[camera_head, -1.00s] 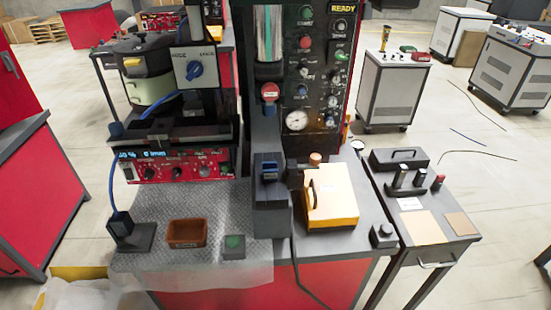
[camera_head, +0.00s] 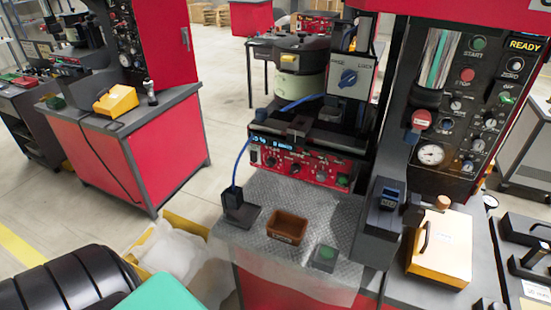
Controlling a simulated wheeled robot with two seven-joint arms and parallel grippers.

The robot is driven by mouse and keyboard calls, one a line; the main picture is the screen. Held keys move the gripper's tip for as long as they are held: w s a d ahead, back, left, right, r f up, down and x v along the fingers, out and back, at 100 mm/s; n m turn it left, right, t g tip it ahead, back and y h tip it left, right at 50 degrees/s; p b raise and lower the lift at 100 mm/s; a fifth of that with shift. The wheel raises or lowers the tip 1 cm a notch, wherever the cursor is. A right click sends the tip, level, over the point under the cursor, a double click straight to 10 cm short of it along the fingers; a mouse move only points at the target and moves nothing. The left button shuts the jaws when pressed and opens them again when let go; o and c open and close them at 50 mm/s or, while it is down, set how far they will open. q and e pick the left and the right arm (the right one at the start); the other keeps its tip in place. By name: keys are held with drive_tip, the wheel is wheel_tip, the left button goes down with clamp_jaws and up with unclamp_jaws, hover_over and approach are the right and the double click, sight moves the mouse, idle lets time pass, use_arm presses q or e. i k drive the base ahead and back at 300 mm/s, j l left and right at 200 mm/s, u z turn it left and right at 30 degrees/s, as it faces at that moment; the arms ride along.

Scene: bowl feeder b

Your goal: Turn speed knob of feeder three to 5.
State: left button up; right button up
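A bowl feeder (camera_head: 297,82) stands on the bench in front of me, above a red control panel (camera_head: 290,162) with several dark knobs and a small blue-lit display. The leftmost larger knob (camera_head: 272,160) on that panel may be a speed knob; its lettering is too small to read. A grey box with a large blue rotary switch (camera_head: 348,78) hangs to the right of the bowl. I cannot tell which feeder is number three. Neither of my grippers is in view.
A brown tray (camera_head: 287,227), a green-button box (camera_head: 325,257) and a yellow box (camera_head: 441,247) are on the bench. A black ribbed object (camera_head: 65,285) fills the lower left.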

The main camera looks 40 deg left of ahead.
sight(271, 162)
drive_tip(key=u, duration=1.25)
